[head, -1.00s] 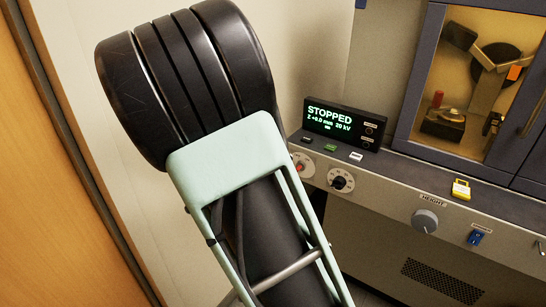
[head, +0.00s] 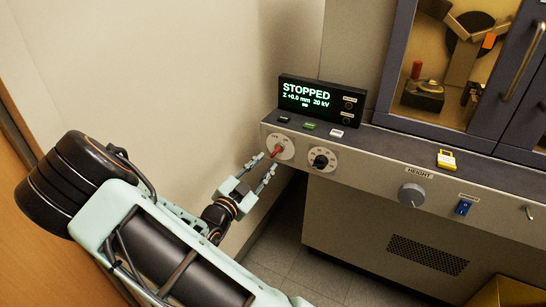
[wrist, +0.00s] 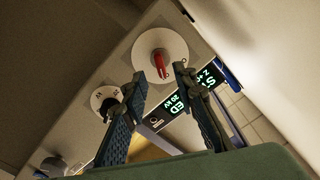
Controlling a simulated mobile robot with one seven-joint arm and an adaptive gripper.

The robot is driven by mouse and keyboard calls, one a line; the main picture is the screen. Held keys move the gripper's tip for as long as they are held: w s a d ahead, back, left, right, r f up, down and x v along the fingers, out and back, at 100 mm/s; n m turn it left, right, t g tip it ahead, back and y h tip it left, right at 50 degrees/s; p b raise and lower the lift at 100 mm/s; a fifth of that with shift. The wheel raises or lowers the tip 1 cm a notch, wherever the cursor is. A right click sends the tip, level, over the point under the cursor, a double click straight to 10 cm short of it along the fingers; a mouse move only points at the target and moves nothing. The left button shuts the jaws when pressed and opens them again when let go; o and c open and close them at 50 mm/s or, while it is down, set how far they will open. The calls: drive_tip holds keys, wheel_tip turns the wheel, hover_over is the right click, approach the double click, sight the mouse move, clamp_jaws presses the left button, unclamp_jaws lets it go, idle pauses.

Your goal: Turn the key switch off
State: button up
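The key switch (head: 279,148) is a red key on a round white plate at the left end of the machine's front panel. Its plate has small labels that I cannot read surely. In the wrist view the red key (wrist: 160,63) shows just beyond and between my fingertips. My gripper (head: 263,168) is in front of the switch, with its two fingers spread and nothing between them. In the wrist view my gripper (wrist: 160,74) is open, with a finger on either side of the key in the picture. I cannot see any contact.
A black dial (head: 321,160) sits close right of the key switch. The display (head: 319,101) above reads STOPPED. Farther right are a grey height knob (head: 411,195), a blue switch (head: 463,207) and a yellow padlock-like piece (head: 446,159). A plain wall is close on the left.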

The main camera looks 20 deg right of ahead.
sight(273, 155)
drive_tip(key=x, duration=0.5)
drive_tip(key=shift+w+d, duration=0.25)
drive_tip(key=shift+c, duration=0.6)
clamp_jaws()
